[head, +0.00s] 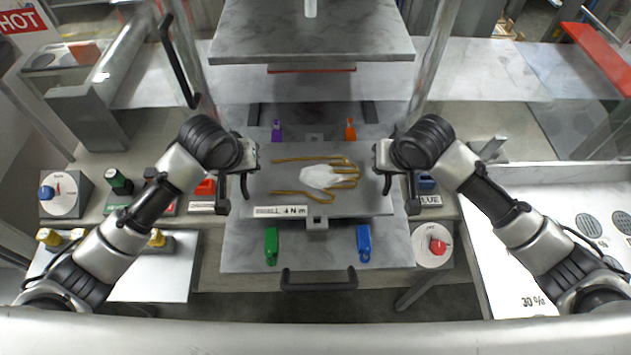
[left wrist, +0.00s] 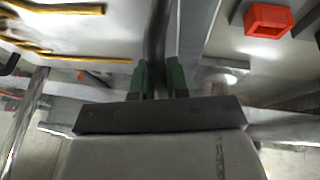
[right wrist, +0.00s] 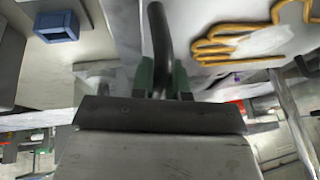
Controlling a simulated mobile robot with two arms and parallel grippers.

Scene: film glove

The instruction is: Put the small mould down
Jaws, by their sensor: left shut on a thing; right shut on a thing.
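The small mould is a grey plate (head: 370,205) with a golden-yellow hand-shaped outline and a white glove-like patch (head: 320,176) on top. Its front label (head: 280,211) reads "4 Nm". My left gripper (head: 243,185) is shut on the dark handle at its left side; the handle also shows in the left wrist view (left wrist: 157,45). My right gripper (head: 387,183) is shut on the right handle, seen in the right wrist view (right wrist: 158,35). The mould looks level above the marble-like lower slab (head: 315,255). I cannot tell whether it touches what is under it.
Purple (head: 276,131), orange (head: 350,130), green (head: 271,246) and blue (head: 364,243) clamps surround the mould. A thick upper slab (head: 312,40) stands behind, between metal posts. A dark handle (head: 318,284) is in front. Dials (head: 432,245) (head: 65,194) sit at both sides.

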